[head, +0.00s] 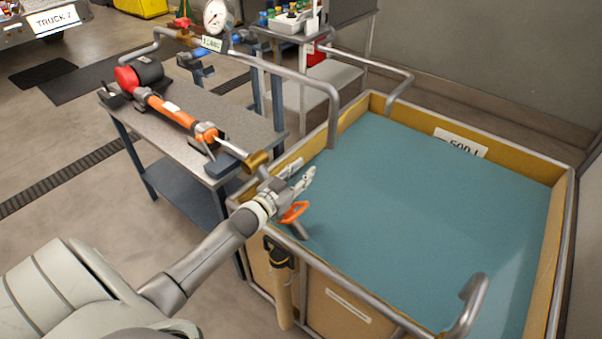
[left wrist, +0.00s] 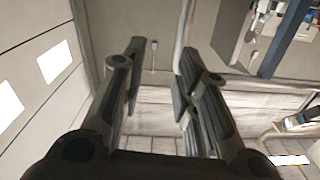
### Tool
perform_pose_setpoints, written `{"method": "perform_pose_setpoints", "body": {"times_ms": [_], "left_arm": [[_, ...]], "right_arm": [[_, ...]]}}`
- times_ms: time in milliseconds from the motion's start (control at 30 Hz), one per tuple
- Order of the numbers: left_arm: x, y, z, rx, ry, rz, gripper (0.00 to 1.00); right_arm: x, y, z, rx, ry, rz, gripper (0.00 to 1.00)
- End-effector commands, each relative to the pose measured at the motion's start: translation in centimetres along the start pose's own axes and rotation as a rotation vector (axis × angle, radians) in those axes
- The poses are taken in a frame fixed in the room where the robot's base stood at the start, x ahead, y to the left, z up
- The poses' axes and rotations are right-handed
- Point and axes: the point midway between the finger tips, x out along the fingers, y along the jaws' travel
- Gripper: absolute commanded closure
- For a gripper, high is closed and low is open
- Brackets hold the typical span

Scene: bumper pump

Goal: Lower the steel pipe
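A bent grey pipe (head: 300,75) runs from the gauge stand to the tank and turns down at its near left rim; I take it for the steel pipe. My left gripper (head: 305,180) is over the tank's left edge, apart from that pipe. In the left wrist view its two fingers (left wrist: 160,60) stand apart with nothing between them. An orange handle (head: 294,212) with a short grey stub shows just below the gripper; whether they touch I cannot tell. My right gripper is not in view.
The tank (head: 562,172) holds blue-green liquid, with grey rails around its tan walls. A bench (head: 235,112) carries an orange-and-red pump (head: 165,108). A pressure gauge (head: 217,16) stands behind. A tan cylinder (head: 282,295) hangs outside the tank. Above the liquid is free room.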

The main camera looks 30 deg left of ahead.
Motion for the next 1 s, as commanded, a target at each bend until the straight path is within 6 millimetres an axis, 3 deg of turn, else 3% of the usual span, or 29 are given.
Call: {"method": "perform_pose_setpoints", "body": {"times_ms": [33,167,533,800,1000], "left_arm": [[-0.01,0.01,0.00,0.000,0.000,0.000,0.82],[-0.02,0.01,0.00,0.000,0.000,0.000,0.99],[-0.03,0.00,0.00,0.000,0.000,0.000,1.00],[-0.03,0.00,0.00,0.000,0.000,0.000,0.66],[-0.02,0.00,0.00,0.000,0.000,0.000,0.65]], "right_arm": [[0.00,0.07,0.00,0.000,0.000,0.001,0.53],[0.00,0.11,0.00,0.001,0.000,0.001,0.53],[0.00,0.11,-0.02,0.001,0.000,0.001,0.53],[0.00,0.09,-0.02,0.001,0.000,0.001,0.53],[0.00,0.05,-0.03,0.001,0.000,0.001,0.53]]}}
